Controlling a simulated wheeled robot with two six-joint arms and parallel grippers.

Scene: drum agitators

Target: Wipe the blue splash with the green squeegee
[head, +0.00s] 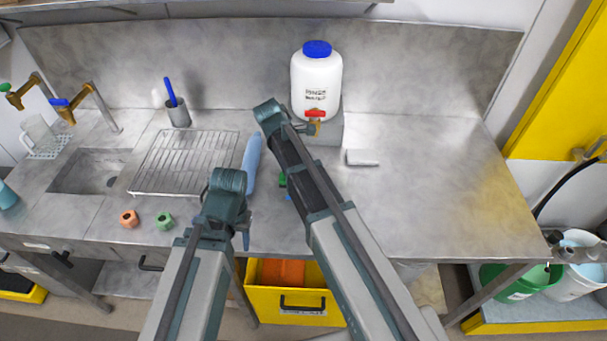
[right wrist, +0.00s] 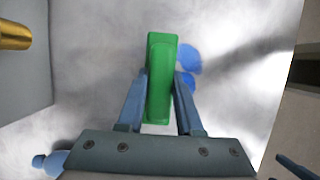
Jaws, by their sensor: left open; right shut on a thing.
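The green squeegee (right wrist: 160,80) is between the two fingers of my right gripper (right wrist: 159,92) in the right wrist view, and the gripper is shut on it. In the head view only a small green bit (head: 283,180) of it shows beside my right arm. The blue splash (right wrist: 188,60) lies on the steel worktop just right of the squeegee, partly covered by it and a finger. A sliver of the splash (head: 289,197) shows in the head view; my arm hides the rest. My left gripper (head: 246,239) is open and empty near the worktop's front edge, left of the splash.
A light blue bottle (head: 251,163) lies left of my right arm, beside a wire rack (head: 185,163). A white canister (head: 316,85) with a red-handled tap stands behind. A white block (head: 362,157) lies right of it. The worktop's right side (head: 440,195) is clear.

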